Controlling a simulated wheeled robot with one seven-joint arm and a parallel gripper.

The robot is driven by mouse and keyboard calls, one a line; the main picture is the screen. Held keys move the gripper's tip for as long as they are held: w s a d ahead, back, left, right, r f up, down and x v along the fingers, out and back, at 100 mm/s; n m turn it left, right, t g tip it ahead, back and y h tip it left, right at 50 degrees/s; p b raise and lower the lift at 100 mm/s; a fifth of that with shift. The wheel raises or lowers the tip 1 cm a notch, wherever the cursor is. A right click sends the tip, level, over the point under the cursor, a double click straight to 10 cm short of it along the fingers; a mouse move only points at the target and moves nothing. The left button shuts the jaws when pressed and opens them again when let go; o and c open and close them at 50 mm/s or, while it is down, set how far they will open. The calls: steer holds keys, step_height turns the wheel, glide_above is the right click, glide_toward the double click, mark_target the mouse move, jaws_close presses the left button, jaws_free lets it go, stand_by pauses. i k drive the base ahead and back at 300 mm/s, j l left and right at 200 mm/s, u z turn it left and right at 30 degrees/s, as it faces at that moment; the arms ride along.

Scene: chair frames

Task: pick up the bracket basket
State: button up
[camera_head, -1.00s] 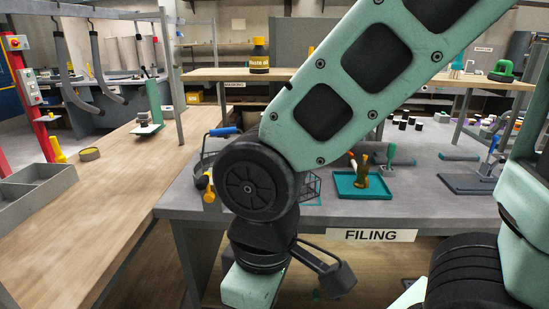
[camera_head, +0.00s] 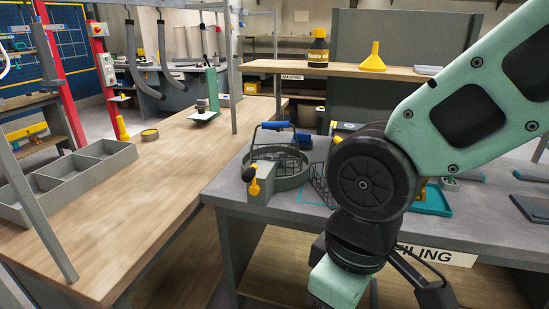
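A dark wire-mesh basket (camera_head: 318,187), which looks like the bracket basket, stands on the grey filing bench (camera_head: 232,202). It is just left of my arm's round joint, which may hide part of it. Its contents are too small to tell. My arm reaches down in front of the bench at the right. My gripper's fingertips do not show.
A teal tray (camera_head: 436,203) is partly hidden behind my arm. A wooden bench (camera_head: 150,190) with a grey divided bin (camera_head: 75,175) stands at left. A post rises at left.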

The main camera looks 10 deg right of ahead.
mark_target(283, 125)
steer(key=i+j+z, duration=0.3)
steer(key=z, duration=0.2)
steer(key=i+j+z, duration=0.3)
steer(key=z, duration=0.15)
steer(key=i+j+z, duration=0.15)
steer(key=j+z, duration=0.35)
